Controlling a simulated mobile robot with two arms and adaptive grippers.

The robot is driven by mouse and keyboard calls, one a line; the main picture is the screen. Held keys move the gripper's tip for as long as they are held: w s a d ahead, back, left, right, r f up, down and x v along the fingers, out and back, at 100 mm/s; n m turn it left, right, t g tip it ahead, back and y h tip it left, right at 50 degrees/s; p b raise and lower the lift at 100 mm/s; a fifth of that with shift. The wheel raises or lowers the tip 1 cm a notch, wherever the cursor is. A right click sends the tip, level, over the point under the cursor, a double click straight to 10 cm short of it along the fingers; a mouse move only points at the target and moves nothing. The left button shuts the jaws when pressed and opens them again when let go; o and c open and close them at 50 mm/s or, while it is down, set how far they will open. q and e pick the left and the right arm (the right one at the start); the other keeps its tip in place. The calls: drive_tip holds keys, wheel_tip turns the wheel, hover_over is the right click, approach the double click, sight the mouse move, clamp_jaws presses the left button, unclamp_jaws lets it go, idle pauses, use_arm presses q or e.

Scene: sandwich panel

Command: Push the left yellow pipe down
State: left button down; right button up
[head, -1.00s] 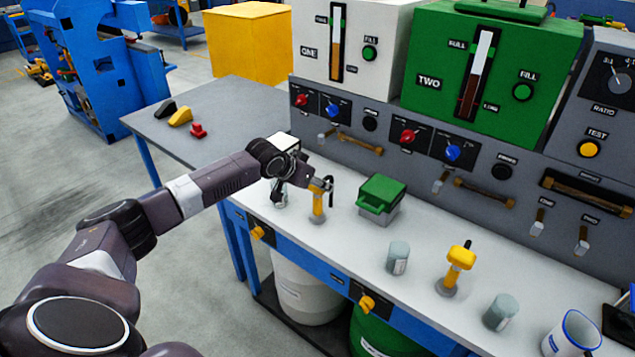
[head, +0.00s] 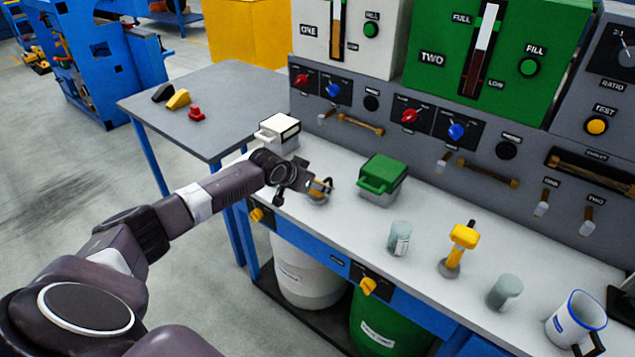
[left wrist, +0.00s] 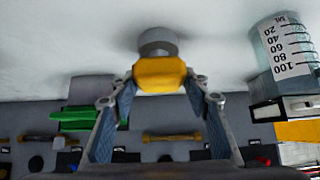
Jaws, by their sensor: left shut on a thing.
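The left yellow pipe (head: 322,185) is mostly hidden by my left gripper (head: 320,187) in the head view; it sits low, close above its round grey base on the white bench. In the left wrist view its yellow head (left wrist: 160,74) lies between the two fingers of the left gripper (left wrist: 160,82), with the grey base (left wrist: 157,40) just beyond. The gripper is shut on the yellow head. A second yellow pipe (head: 463,237) stands tall on its own grey base further right. My right gripper is not in view.
A green box (head: 384,178) stands right of the gripper, and a white box (head: 280,132) behind it. A graduated beaker (left wrist: 284,50) is close by in the left wrist view. Grey jars (head: 400,238) and a white mug (head: 574,318) stand further right. The control panel rises behind.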

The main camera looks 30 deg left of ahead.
use_arm(q)
drive_tip(key=shift+s+f, duration=0.2)
drive_tip(key=shift+f, duration=0.15)
drive_tip(key=c, duration=1.4)
unclamp_jaws()
drive_tip(key=shift+d, duration=0.1)
drive_tip(key=shift+c, duration=0.2)
drive_tip(key=o, duration=0.4)
drive_tip(key=shift+w, duration=0.15)
drive_tip(key=shift+c, duration=0.2)
drive_tip(key=shift+r, duration=0.1)
drive_tip(key=shift+s+r, duration=0.3)
drive_tip(key=shift+r, duration=0.15)
drive_tip(key=v, duration=1.1)
drive_tip(key=shift+f, duration=0.1)
